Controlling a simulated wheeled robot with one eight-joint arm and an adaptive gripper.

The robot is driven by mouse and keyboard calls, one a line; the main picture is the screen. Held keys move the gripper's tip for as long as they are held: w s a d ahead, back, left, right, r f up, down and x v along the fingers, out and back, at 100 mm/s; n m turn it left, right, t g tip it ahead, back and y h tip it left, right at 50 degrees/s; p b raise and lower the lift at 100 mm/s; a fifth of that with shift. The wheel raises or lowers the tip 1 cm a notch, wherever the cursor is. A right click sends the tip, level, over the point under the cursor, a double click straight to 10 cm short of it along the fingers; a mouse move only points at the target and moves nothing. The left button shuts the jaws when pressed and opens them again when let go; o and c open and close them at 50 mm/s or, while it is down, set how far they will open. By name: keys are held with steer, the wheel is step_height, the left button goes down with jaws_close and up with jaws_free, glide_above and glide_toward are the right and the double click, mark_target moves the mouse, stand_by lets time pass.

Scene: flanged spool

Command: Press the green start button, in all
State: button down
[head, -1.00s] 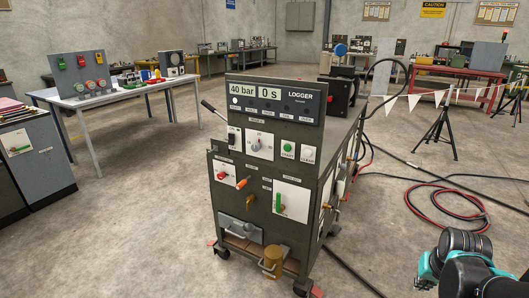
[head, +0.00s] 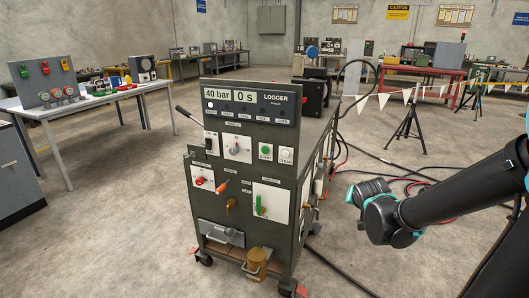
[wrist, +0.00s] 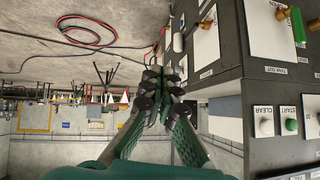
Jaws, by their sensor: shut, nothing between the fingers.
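The green start button (head: 265,151) is a round green knob on a white plate marked START, on the upper front of the dark grey machine cart (head: 240,133). Beside it on the right is a white CLEAR button (head: 286,155). The wrist view is upside down; there the green button (wrist: 291,125) and CLEAR button (wrist: 266,127) show at lower right. My gripper (wrist: 160,80) is shut and empty in the middle of that view. It is beside the cart's front corner, apart from both buttons. In the head view my arm reaches in from the right.
The panel display (head: 229,97) reads 40 bar and 0 s. A lever (head: 189,115), a red knob (head: 200,181) and a green handle (head: 259,205) are also on the cart. Floor in front is clear.

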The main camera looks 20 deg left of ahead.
steer(key=w+a+r+t+y, duration=0.1)
steer(key=w+a, duration=0.1)
steer(key=a, duration=0.3)
steer(key=w+a+r+t+y, duration=0.1)
steer(key=w+a+r, duration=0.1)
steer(key=a, duration=0.4)
steer(key=n+y, duration=0.2)
steer(key=y, duration=0.6)
glide_toward(265, 150)
steer(key=s+a+f, duration=0.2)
steer(key=s+a, duration=0.4)
steer(key=a, duration=0.1)
steer(key=shift+w+a+r, duration=0.1)
steer(key=shift+w+r, duration=0.05)
steer(key=shift+r, duration=0.05)
steer(key=shift+w, duration=0.15)
steer(key=shift+w+d, duration=0.2)
steer(key=shift+w, duration=1.95)
steer(key=shift+w+d, duration=0.2)
steer(key=shift+w, duration=1.95)
steer(key=shift+w, duration=0.4)
